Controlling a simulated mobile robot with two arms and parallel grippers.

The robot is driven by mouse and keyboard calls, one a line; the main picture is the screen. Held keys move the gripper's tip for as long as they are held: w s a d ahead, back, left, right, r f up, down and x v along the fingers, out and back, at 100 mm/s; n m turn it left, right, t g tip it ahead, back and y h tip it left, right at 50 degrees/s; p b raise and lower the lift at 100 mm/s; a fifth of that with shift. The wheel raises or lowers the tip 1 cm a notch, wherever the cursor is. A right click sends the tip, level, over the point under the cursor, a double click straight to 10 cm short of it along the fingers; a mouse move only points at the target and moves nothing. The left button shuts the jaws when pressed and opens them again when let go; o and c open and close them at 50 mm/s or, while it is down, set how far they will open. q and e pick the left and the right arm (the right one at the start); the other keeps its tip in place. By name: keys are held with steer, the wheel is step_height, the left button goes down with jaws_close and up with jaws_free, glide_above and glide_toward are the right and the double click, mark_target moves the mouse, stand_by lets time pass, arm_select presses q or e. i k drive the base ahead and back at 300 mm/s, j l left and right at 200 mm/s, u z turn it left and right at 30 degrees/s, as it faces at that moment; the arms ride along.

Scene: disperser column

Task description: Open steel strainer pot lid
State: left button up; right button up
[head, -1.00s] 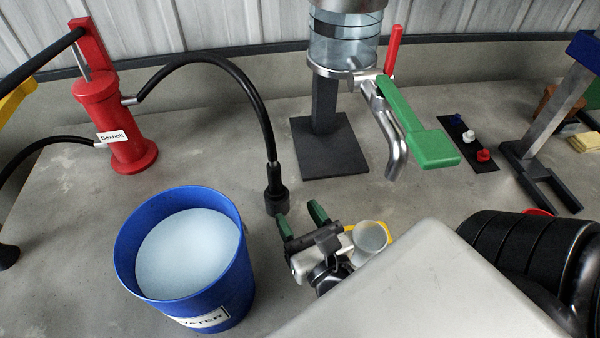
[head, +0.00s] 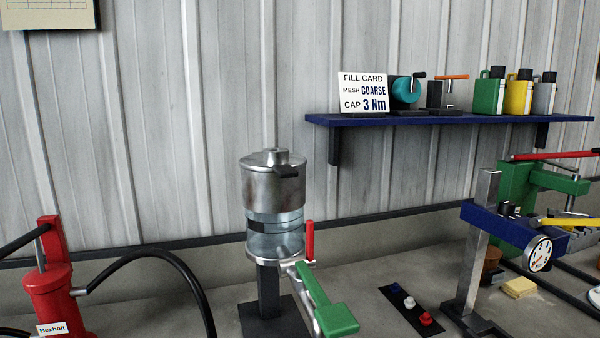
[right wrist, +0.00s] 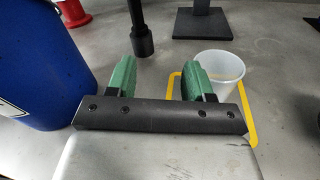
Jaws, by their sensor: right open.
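The steel strainer pot (head: 270,187) stands on top of the clear cylinder of the disperser column in the head view. Its lid (head: 272,158) is seated on the pot, with a dark handle tab at its front right. My right gripper (right wrist: 160,78) shows in the right wrist view, with green fingertips apart and nothing between them. It is low over the bench, between the blue bucket and the clear cup. Neither gripper shows in the current head view. The pot and lid do not show in the right wrist view.
A blue bucket (right wrist: 38,70) is left of my right gripper, and a clear cup (right wrist: 216,72) stands right of it. A black hose end (right wrist: 140,30) is just beyond. The column has a green lever (head: 325,305). A blue shelf (head: 450,119) holds a fill card (head: 363,92).

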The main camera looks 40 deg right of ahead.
mark_target(284, 164)
steer(key=z, duration=0.55)
steer(key=i+z, duration=0.15)
steer(key=z, duration=0.2)
steer(key=i+j+z, duration=0.1)
steer(key=z, duration=0.25)
steer(key=k+j, duration=0.1)
steer(key=k, duration=0.35)
